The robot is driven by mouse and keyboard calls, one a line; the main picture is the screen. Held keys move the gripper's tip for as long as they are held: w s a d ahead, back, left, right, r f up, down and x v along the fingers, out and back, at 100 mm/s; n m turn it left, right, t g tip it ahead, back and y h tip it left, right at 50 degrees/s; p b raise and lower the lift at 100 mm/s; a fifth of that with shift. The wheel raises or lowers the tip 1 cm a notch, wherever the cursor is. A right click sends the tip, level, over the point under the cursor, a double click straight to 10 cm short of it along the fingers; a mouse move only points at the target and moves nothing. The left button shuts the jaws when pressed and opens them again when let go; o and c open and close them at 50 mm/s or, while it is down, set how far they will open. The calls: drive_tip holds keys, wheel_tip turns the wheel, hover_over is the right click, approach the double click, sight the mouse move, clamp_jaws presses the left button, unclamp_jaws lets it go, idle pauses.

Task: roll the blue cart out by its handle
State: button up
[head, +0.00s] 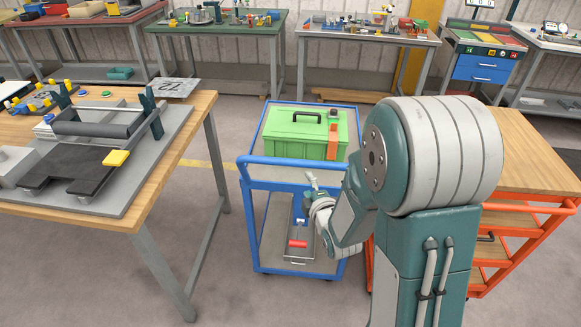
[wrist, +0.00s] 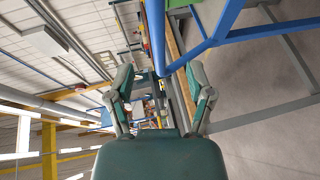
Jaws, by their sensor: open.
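The blue cart (head: 247,205) stands on the floor in the middle of the head view, between a wooden workbench and an orange cart. Its blue handle (head: 280,162) runs across the near end at the top. A green toolbox (head: 290,132) sits on its upper shelf, and a grey tray (head: 300,250) with a red item is on its lower shelf. My gripper (head: 312,181) is just below the handle in the head view, partly hidden by my own arm. In the wrist view my gripper (wrist: 159,78) is open and empty; blue cart bars (wrist: 205,46) show beyond the fingers.
The wooden workbench (head: 185,130) with a grey panel-bending fixture stands to the left. The orange cart (head: 515,225) with a wooden top stands close on the right. Several loaded tables line the back wall. Floor (head: 230,290) in front of the blue cart is clear.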

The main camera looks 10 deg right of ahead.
sight(299, 166)
drive_tip(key=w, duration=0.1)
drive_tip(key=w+d, duration=0.1)
drive_tip(key=w, duration=0.1)
drive_tip(key=w+d+f, duration=0.1)
drive_tip(key=shift+w+d, duration=0.25)
drive_tip(key=shift+w, duration=0.15)
drive_tip(key=w+a, duration=0.2)
drive_tip(key=w, duration=0.3)
drive_tip(key=shift+a+f, duration=0.4)
drive_tip(key=shift+w, duration=0.3)
drive_tip(key=shift+w+d, duration=0.1)
drive_tip(key=shift+d, duration=0.7)
drive_tip(key=c, duration=0.7)
drive_tip(key=shift+a, duration=0.25)
clamp_jaws()
drive_tip(key=shift+a, duration=0.1)
